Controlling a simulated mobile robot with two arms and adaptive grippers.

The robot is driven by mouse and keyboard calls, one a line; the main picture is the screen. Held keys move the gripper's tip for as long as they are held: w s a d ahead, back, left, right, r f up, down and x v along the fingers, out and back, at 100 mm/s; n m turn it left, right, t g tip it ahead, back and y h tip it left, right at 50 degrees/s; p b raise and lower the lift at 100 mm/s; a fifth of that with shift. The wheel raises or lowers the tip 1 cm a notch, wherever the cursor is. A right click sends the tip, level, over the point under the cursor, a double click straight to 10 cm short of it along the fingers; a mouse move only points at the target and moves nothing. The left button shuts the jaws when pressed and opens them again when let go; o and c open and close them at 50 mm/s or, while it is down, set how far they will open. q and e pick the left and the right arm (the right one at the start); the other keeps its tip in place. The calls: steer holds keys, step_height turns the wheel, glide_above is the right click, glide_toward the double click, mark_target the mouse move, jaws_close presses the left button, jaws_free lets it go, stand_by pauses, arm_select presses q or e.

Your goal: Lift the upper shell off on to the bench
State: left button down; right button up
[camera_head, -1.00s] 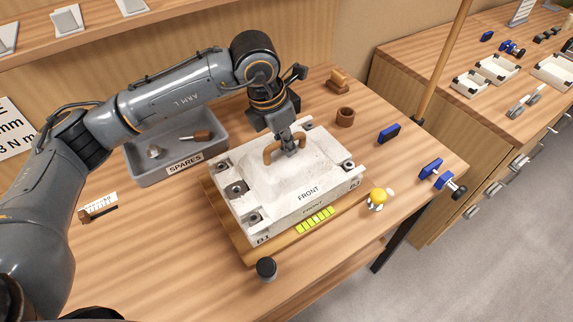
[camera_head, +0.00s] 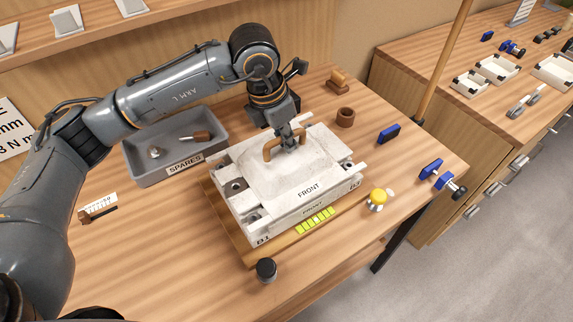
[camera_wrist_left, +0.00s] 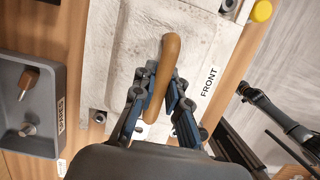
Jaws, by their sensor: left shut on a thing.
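The upper shell (camera_head: 275,182) is a pale plaster slab with a raised middle and the word FRONT. It sits over the lower shell (camera_head: 285,222), whose corners carry marks such as B1 and B3. It looks slightly raised, but I cannot tell how wide any gap is. My left gripper (camera_head: 288,142) is shut on the brown arched handle (camera_head: 270,150) on top of the upper shell. In the left wrist view the fingers (camera_wrist_left: 163,100) close around the handle (camera_wrist_left: 166,60).
A grey SPARES tray (camera_head: 140,178) stands left.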

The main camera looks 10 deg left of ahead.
arm_select(q)
steer(key=shift+r, duration=0.25)
steer(key=shift+r+p, duration=0.6)
steer(key=shift+r, duration=1.2)
steer(key=shift+r+p, duration=1.1)
steer(key=shift+r, duration=1.4)
